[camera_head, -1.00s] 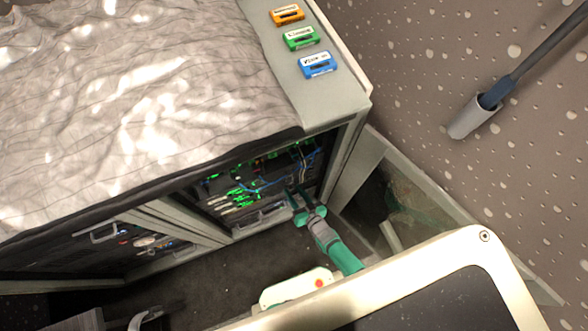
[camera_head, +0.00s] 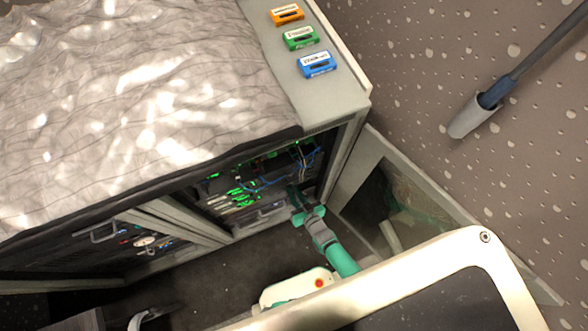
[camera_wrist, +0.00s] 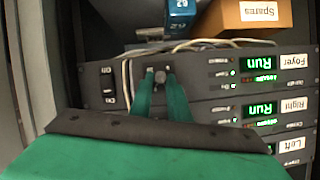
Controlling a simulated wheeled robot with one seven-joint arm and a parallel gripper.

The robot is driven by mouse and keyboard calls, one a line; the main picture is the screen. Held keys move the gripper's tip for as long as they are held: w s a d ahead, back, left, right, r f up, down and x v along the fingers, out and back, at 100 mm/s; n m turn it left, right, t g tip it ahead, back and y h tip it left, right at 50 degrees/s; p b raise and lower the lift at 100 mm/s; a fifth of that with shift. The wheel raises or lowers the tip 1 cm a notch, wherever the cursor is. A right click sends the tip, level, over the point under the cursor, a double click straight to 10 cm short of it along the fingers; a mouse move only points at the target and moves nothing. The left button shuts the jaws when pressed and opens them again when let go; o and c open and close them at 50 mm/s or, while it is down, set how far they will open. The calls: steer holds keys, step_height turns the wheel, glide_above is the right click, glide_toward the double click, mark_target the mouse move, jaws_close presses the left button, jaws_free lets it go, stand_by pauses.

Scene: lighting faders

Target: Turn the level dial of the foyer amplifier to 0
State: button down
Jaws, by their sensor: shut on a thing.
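In the wrist view the foyer amplifier (camera_wrist: 215,64) is the top unit of a stack, with a white "Foyer" label and a green "Run" display at its right. Its level dial (camera_wrist: 160,76) is a small dark knob on the left half of the panel. My gripper (camera_wrist: 161,82) has its two green fingers on either side of the dial and is shut on it. The fingers hide part of the dial, and I cannot read its setting. In the head view my gripper (camera_head: 298,197) reaches into the open cabinet bay; the dial is too small to make out.
Amplifiers labelled "Right" (camera_wrist: 295,104) and "Left" (camera_wrist: 287,143) sit below. Cables (camera_wrist: 190,45) run along the top, near an orange "Spares" box (camera_wrist: 245,16) and a blue box (camera_wrist: 181,14). A rocker switch (camera_wrist: 107,84) is left of the dial. An open cabinet door (camera_head: 345,200) stands right of my arm.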

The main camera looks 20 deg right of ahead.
steer(key=n+t+h, duration=0.1)
steer(key=n+h, duration=0.1)
steer(key=n, duration=0.3)
steer(key=a+f+n+t+h, duration=0.1)
steer(key=n+h, duration=0.2)
steer(key=n, duration=0.2)
steer(key=a+n+t+h, duration=0.1)
steer(key=n+h, duration=0.1)
steer(key=n, duration=0.3)
steer(key=shift+w+f+h, duration=0.1)
steer(key=shift+f+h, duration=0.05)
steer(key=shift+h, duration=0.25)
stand_by(0.8)
steer(key=shift+t, duration=0.3)
steer(key=shift+s+n, duration=0.2)
steer(key=shift+n, duration=0.1)
steer(key=c, duration=1.7)
jaws_free()
steer(key=shift+d, duration=0.1)
steer(key=shift+o, duration=0.2)
